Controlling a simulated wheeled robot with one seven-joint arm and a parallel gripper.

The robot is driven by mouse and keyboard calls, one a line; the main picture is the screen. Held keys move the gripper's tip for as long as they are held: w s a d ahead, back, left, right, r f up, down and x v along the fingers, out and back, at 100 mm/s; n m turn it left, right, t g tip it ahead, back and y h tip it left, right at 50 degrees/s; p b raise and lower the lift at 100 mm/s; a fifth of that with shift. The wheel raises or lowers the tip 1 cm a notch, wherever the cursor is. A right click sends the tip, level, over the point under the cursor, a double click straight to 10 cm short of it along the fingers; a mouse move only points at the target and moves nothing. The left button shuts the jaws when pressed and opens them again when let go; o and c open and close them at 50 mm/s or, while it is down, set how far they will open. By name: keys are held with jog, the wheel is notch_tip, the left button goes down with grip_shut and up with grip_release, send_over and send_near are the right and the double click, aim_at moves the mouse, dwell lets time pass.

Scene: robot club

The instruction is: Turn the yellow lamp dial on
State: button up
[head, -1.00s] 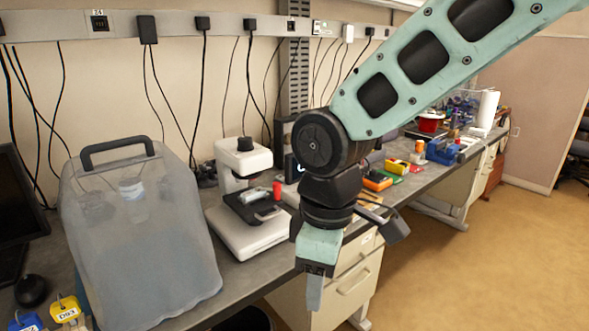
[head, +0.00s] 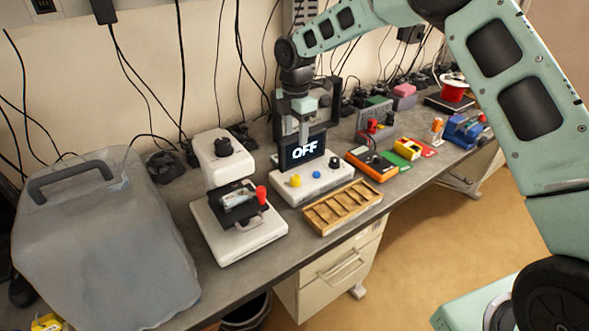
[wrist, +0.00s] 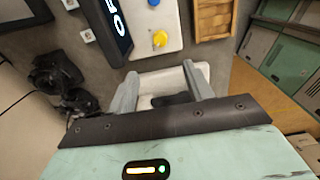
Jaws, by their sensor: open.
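The yellow dial (head: 295,180) sits on the left part of a white lamp base (head: 330,182), whose dark screen (head: 303,150) reads OFF. In the wrist view the yellow dial (wrist: 160,39) is just beyond my fingertips, between their lines and not touched. My gripper (head: 301,106) points down near the top of the screen in the head view; its fingers are hard to make out there. In the wrist view my gripper (wrist: 160,68) is open, with nothing held between the two grey fingers. A blue dial (head: 316,174) is to the right of the yellow one.
A microscope-like white device (head: 238,225) with a red knob stands left of the lamp. A wooden compartment tray (head: 343,207) lies at the front right. An orange-and-black meter (head: 372,163) is further right. A covered grey bulk (head: 100,240) fills the bench's left end.

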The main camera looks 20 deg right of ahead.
aim_at(295, 176)
notch_tip(295, 176, down, 15)
jog(key=p, duration=0.5)
jog(key=c, duration=1)
